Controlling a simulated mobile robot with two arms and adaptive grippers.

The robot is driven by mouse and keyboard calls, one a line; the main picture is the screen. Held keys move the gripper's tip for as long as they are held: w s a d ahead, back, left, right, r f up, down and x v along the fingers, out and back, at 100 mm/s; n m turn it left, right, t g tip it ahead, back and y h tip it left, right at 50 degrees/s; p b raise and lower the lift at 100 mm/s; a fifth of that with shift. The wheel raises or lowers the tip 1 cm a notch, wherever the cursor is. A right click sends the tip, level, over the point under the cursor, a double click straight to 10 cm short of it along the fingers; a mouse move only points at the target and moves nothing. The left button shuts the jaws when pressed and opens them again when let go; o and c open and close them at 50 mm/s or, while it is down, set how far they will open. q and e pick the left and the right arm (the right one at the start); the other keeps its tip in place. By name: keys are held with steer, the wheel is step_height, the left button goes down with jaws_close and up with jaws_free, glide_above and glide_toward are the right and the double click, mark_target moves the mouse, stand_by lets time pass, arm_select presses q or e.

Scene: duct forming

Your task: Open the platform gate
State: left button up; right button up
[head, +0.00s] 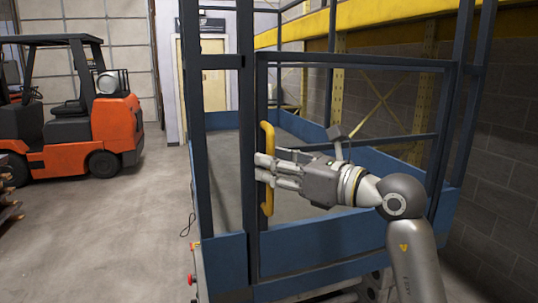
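The platform gate (336,248) is a blue framed panel with a solid lower board, in the front of a blue railed platform. It looks closed, in line with the posts beside it. A yellow vertical handle (267,204) is fixed at its left side. My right gripper (266,171) reaches in from the right, its fingers lying across the middle of the handle and hiding that part. The handle shows above and below the fingers. I cannot tell whether the fingers are closed on it. My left gripper is not in view.
An orange forklift (70,150) stands at the left on open concrete floor (110,240). A blue post (223,150) rises just left of the gate. Yellow racking (365,17) and a block wall (503,150) stand at the right. A red button (192,279) sits low left of the gate.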

steer(key=shift+w+a, duration=0.5)
jaws_close()
